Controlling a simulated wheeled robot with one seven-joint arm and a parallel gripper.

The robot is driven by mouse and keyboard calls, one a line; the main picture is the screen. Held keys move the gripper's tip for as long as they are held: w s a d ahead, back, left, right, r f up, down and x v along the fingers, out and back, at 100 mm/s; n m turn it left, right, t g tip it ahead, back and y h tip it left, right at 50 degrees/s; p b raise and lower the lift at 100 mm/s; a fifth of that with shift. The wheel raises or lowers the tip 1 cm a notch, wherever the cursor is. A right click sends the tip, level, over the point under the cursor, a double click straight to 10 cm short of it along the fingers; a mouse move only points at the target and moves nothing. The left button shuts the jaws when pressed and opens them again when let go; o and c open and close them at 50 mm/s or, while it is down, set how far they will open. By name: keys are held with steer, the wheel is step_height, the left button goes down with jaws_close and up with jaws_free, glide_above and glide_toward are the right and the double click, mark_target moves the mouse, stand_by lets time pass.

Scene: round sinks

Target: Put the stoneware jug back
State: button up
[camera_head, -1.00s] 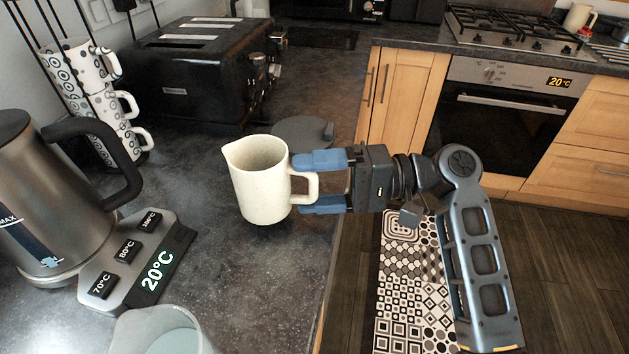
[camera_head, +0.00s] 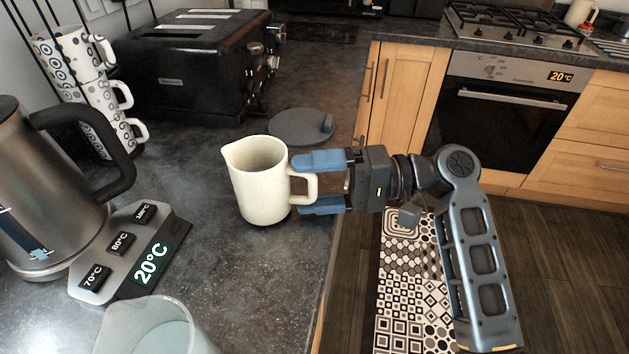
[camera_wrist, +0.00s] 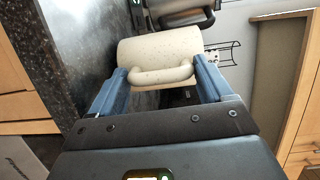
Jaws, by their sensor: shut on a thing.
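The stoneware jug (camera_head: 259,182) is cream, speckled and upright, with its spout to the left and its handle to the right. It is over the dark counter near its front edge; I cannot tell for sure whether its base touches the counter. My gripper (camera_head: 318,183) reaches in from the right, its blue fingers shut on the jug at the handle side. In the wrist view the jug (camera_wrist: 158,55) lies between the two fingers (camera_wrist: 160,88), with the handle across the gap.
A round dark lid-like disc (camera_head: 300,127) lies behind the jug. A kettle on its base (camera_head: 133,250) stands left, a translucent pitcher (camera_head: 160,330) in front. A black toaster (camera_head: 195,75) and stacked patterned mugs (camera_head: 95,95) stand behind. Bare counter (camera_head: 215,265) lies front-left of the jug.

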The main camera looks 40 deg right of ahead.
steer(key=shift+f, duration=0.35)
steer(key=o, duration=1.6)
steer(key=shift+c, duration=0.2)
steer(key=shift+o, duration=0.8)
steer(key=shift+f, duration=0.1)
steer(key=b+v, duration=0.1)
steer(key=v, duration=0.6)
steer(key=shift+s+d, duration=0.25)
steer(key=shift+d, duration=0.1)
